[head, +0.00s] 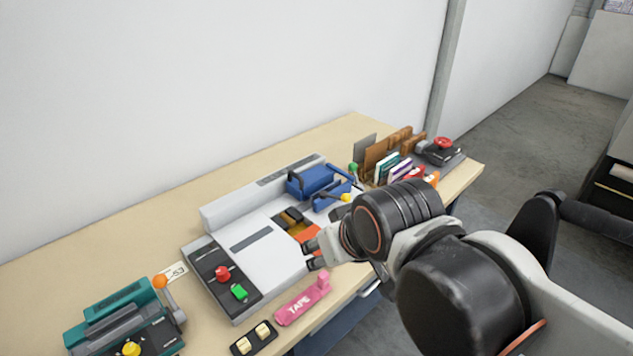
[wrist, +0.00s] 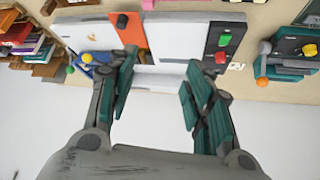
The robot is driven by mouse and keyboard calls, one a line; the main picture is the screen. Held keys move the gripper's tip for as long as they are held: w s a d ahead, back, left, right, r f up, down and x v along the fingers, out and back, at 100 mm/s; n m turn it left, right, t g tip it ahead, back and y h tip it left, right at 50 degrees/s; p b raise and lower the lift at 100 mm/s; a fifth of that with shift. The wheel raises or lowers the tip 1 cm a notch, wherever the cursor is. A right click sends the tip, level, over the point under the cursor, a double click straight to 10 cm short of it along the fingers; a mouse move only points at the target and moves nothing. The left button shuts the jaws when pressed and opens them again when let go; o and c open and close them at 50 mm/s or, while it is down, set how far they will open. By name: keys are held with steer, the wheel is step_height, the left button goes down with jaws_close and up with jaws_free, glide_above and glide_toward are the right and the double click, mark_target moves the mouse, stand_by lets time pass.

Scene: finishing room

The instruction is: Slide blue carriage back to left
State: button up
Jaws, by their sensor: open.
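The blue carriage (head: 318,186) sits at the right end of the long white machine (head: 262,252) in the head view. A yellow knob (head: 345,197) is at its front and a green knob (head: 353,167) stands by its far right side. In the wrist view the blue carriage (wrist: 88,69) shows at the left, partly hidden by one finger. My gripper (head: 313,250) is open and empty at the machine's front edge, left of and nearer than the carriage. In the wrist view my gripper (wrist: 158,78) has its teal-padded fingers spread apart in front of the machine.
A black panel with a red button (head: 222,273) and a green switch (head: 240,292) is at the machine's left end. A pink tape holder (head: 302,301) lies in front. A teal device (head: 125,322) stands left. A wooden rack (head: 390,153) with several items stands right of the carriage.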

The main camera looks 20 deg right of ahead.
steer(key=c, duration=0.3)
steer(key=w+d+r+n+g+p, duration=0.15)
steer(key=w+r, duration=0.25)
steer(key=w, duration=0.4)
steer(key=w+d+r+t+p, duration=0.1)
steer(key=w+r+p, duration=0.2)
steer(key=w, duration=0.5)
steer(key=n+g+p, duration=0.2)
steer(key=n+p, duration=0.1)
steer(key=p, duration=0.1)
glide_above(295, 174)
steer(key=s, duration=0.7)
step_height(295, 174, down, 6)
steer(key=f, duration=0.1)
steer(key=shift+m+h, duration=0.25)
steer(key=shift+h, duration=0.05)
steer(key=b+x, duration=0.1)
steer(key=x, duration=0.3)
steer(key=b+x, duration=0.1)
steer(key=x, duration=0.3)
steer(key=w+b+x, duration=0.1)
steer(key=x, duration=0.4)
steer(key=shift+a+r, duration=0.1)
steer(key=shift+a, duration=0.25)
steer(key=shift+c, duration=0.3)
jaws_close()
